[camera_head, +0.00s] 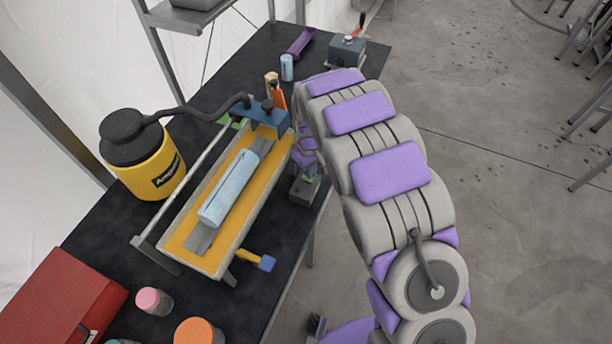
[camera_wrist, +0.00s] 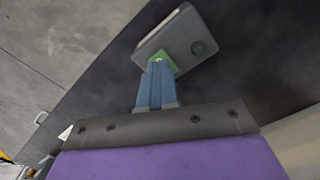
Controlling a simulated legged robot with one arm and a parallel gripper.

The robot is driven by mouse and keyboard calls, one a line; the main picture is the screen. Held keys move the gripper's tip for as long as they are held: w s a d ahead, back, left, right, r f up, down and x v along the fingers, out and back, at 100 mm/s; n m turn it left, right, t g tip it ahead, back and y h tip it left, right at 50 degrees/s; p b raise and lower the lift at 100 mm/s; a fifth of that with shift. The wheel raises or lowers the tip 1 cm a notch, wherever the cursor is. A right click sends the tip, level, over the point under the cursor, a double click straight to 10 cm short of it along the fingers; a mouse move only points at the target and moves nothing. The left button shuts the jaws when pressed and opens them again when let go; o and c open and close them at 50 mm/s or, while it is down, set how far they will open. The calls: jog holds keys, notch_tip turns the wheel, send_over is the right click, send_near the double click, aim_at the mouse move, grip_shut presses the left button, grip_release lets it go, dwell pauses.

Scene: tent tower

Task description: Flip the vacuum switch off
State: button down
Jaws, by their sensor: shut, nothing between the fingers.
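A small grey box (camera_head: 305,190) stands at the right edge of the black table, just below my gripper (camera_head: 304,165) in the head view; it may be the vacuum switch. In the wrist view a grey box (camera_wrist: 175,45) shows a round dark knob and a green part (camera_wrist: 158,62). My gripper's blue fingers (camera_wrist: 157,80) are together and empty, with their tips at the green part. I cannot tell whether they touch it. The switch's position is unclear. My arm partly hides this area in the head view.
A yellow canister with a black lid (camera_head: 155,175) and hose stands left of a yellow-lined tray (camera_head: 178,235) holding a pale blue roll (camera_head: 230,188). Another grey box with a red lever (camera_head: 347,50) stands at the far end. A red case (camera_head: 60,300) sits near left.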

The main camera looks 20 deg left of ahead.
jog(key=shift+r+p, duration=0.6)
jog(key=shift+r, duration=2.05)
jog(key=shift+d, duration=0.1)
jog(key=s+d+r+m+b, duration=0.1)
jog(key=s+d+r+m, duration=0.2)
jog(key=d, duration=0.4)
jog(key=s+d+r+m, duration=0.1)
jog(key=s+d+r, duration=0.3)
jog(key=d+r, duration=0.25)
jog(key=s+d+r+m+b, duration=0.1)
jog(key=s+d+r+m, duration=0.2)
jog(key=d, duration=0.4)
jog(key=s+d+r+m+g+b, duration=0.1)
jog(key=s+d, duration=0.4)
jog(key=s, duration=0.6)
jog(key=s+d+r+m, duration=0.1)
jog(key=s+d+m, duration=0.2)
jog(key=s, duration=0.9)
jog(key=shift+s+d+r+g+b, duration=0.2)
jog(key=shift+d+r+g+b, duration=0.15)
jog(key=shift+d, duration=0.8)
